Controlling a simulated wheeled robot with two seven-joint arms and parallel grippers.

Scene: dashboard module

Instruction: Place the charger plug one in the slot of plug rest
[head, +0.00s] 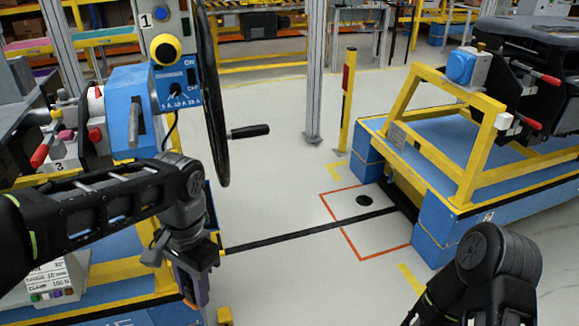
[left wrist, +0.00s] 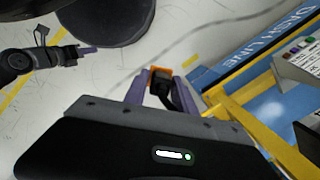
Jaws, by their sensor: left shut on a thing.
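My left gripper (head: 193,287) hangs low beside the blue and yellow bench at the left of the head view. In the left wrist view its two purple fingers (left wrist: 162,92) are shut on a black plug-like piece with an orange part (left wrist: 160,83), which I take for the charger plug. The head view mostly hides this piece behind the gripper. I cannot pick out the plug rest for certain.
A blue control unit (head: 135,85) with a dial stands at left, beside a black wheel (head: 213,90) with a handle. A blue and yellow bench (head: 440,165) is at right. Open floor with an orange-red marked square (head: 375,228) lies between. A grey post (head: 314,80) stands behind.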

